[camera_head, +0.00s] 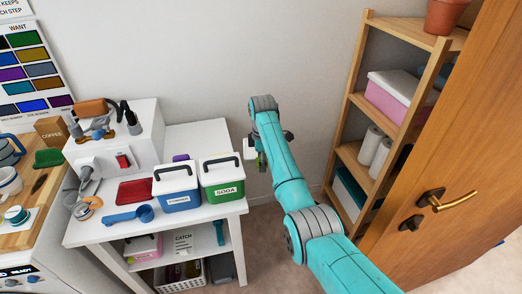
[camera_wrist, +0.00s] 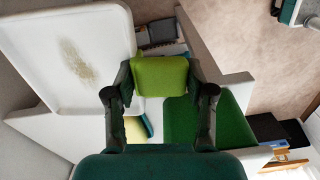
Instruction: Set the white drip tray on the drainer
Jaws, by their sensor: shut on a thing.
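My gripper (camera_head: 262,157) hangs in front of the wall, right of the white table. In the wrist view my gripper (camera_wrist: 160,85) is shut on a lime-green block (camera_wrist: 160,75). The white drip tray (camera_wrist: 105,35), with rounded corners and a brownish stain, lies right beside this block, which looks like its grip. In the head view only a small white part of the tray (camera_head: 250,143) shows beside my gripper; my arm hides the rest. I cannot pick out the drainer in either view.
The white table holds a blue-and-white box (camera_head: 177,191), a green-and-white SODA box (camera_head: 222,181), a red tray (camera_head: 135,190) and a blue scoop (camera_head: 130,216). A wooden shelf (camera_head: 345,155) and a door (camera_head: 460,165) stand at right. The table's back right is clear.

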